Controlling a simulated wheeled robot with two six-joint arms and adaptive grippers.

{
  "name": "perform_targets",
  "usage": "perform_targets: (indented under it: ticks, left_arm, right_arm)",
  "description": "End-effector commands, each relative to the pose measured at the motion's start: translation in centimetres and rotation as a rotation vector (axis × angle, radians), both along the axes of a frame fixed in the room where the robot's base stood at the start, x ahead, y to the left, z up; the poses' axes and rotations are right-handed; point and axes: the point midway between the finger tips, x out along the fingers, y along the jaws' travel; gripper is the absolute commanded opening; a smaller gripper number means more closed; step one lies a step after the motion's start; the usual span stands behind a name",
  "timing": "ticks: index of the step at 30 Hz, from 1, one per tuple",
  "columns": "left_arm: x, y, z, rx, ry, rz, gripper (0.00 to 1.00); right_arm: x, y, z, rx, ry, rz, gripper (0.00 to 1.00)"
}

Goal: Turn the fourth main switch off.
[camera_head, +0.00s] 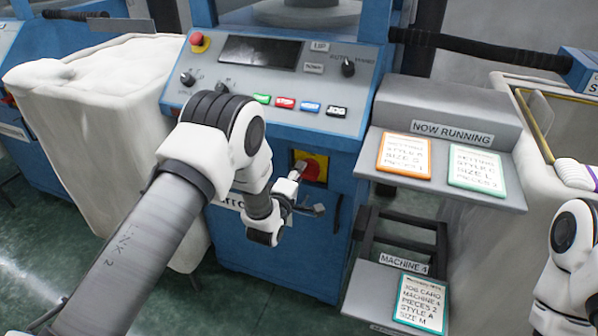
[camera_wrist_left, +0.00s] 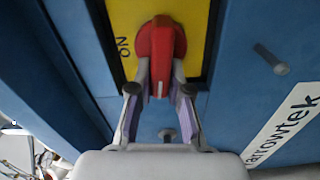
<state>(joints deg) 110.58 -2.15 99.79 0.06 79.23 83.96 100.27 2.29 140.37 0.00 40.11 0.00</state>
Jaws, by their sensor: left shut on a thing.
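The main switch is a red rotary handle (camera_wrist_left: 162,45) on a yellow plate (camera_wrist_left: 196,18), set low on the front of the blue machine cabinet. It also shows in the head view as a red and yellow patch (camera_head: 313,168), partly behind my gripper. The word ON is on the plate, left of the handle in the wrist view. My left gripper (camera_wrist_left: 161,82) has its two fingers on either side of the handle and is shut on it; in the head view the gripper (camera_head: 299,172) reaches the switch from the front left. My right gripper's jaws are not seen.
A control panel (camera_head: 215,78) with buttons and knobs sits above the switch. A grey shelf (camera_head: 385,143) with NOW RUNNING cards and a lower MACHINE 4 tray (camera_head: 375,295) stand to the right. A white fabric-lined bin (camera_head: 70,110) is at left.

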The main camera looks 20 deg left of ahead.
Motion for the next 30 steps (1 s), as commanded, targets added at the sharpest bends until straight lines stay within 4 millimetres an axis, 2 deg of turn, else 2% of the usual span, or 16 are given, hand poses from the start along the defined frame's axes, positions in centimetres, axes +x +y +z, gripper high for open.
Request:
perform_targets:
  ticks: [9,24,25,26,27,30]
  left_arm:
    - [-0.02,0.00,-0.30,-0.117,0.005,-0.001,0.00]
    - [-0.02,-0.01,-0.33,-0.135,0.007,-0.001,0.00]
    - [-0.03,-0.01,-0.34,-0.135,0.007,-0.001,0.28]
    - [-0.03,-0.01,-0.34,-0.135,0.007,-0.001,0.39]
    - [-0.02,-0.01,-0.33,-0.134,0.007,-0.001,0.43]
    - [-0.02,0.00,-0.31,-0.134,0.006,0.000,0.43]
  right_arm:
    - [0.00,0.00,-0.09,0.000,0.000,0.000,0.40]
    - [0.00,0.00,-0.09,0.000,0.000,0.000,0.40]
    - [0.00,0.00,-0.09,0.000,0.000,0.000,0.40]
    - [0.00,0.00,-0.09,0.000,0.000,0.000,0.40]
    - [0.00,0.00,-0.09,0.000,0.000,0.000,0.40]
    - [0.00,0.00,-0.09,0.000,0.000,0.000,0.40]
